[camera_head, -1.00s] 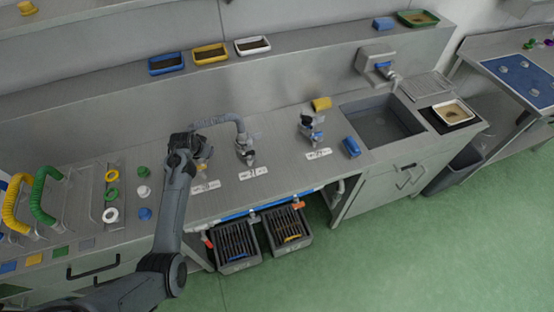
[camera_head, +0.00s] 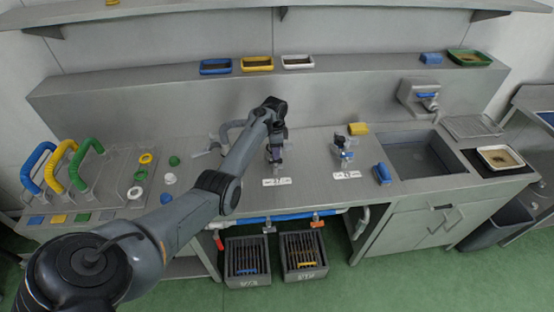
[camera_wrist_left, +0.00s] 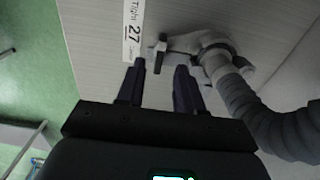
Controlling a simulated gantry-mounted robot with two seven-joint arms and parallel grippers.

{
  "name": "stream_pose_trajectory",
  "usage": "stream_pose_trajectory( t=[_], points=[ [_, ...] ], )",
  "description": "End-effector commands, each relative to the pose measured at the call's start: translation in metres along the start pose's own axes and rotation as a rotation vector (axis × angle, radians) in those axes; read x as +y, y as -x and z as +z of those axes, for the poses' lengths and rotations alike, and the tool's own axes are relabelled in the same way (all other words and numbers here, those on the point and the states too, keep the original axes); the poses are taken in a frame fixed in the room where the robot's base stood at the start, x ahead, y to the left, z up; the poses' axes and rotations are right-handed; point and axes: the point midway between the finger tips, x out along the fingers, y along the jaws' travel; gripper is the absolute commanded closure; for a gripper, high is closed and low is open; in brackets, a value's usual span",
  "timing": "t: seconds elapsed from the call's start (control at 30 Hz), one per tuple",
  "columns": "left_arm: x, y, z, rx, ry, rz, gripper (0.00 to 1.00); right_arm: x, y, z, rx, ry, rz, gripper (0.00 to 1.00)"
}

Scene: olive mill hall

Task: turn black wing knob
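My left gripper (camera_head: 276,150) is over the middle fitting on the steel worktop (camera_head: 312,150) in the head view. In the left wrist view, my left gripper (camera_wrist_left: 160,72) has its two dark fingers apart, with a gap between them. A small dark wing knob (camera_wrist_left: 160,57) stands just beyond the fingertips, roughly in line with the gap. I cannot tell whether a finger touches it. It sits on a pale fitting joined to a grey ribbed hose (camera_wrist_left: 255,110). A white label (camera_wrist_left: 133,30) reading "Tight 27" lies beside it. My right gripper is not in view.
Another fitting (camera_head: 342,150) stands to the right, with a blue sponge (camera_head: 382,174) and the sink (camera_head: 420,158) beyond. Coloured curved handles (camera_head: 65,165) stand at the left. Two dark crates (camera_head: 247,262) and (camera_head: 303,257) are below the worktop edge.

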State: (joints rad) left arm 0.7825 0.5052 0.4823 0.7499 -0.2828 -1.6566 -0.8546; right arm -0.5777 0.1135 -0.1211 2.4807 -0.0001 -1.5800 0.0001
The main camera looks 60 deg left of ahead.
Motion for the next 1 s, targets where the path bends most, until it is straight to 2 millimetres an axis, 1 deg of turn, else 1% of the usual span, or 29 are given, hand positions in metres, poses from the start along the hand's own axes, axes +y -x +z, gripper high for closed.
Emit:
stream_pose_trajectory(
  t=[0.03,0.1,0.3,0.47,0.73,0.77,0.9,1.0],
  points=[
    [0.000,-0.010,0.000,-0.001,0.000,0.001,0.64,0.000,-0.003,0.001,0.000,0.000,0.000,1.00],
    [0.000,-0.020,0.000,0.000,0.002,0.000,0.64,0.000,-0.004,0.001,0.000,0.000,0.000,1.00],
    [0.000,-0.040,0.000,0.001,0.001,-0.001,0.64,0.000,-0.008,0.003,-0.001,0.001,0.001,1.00],
    [0.000,-0.046,0.000,0.001,0.002,-0.001,0.64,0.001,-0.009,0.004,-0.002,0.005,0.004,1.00],
    [0.000,-0.047,0.000,0.002,0.002,-0.002,0.64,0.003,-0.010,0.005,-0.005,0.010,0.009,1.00],
    [0.000,-0.047,0.000,0.002,0.002,-0.002,0.65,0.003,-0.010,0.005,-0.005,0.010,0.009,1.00],
    [0.000,-0.047,0.000,0.002,0.002,-0.002,0.87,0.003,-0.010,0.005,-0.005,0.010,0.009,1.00],
    [0.000,-0.047,0.000,0.002,0.002,-0.002,1.00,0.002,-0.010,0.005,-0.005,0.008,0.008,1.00]
  ],
)
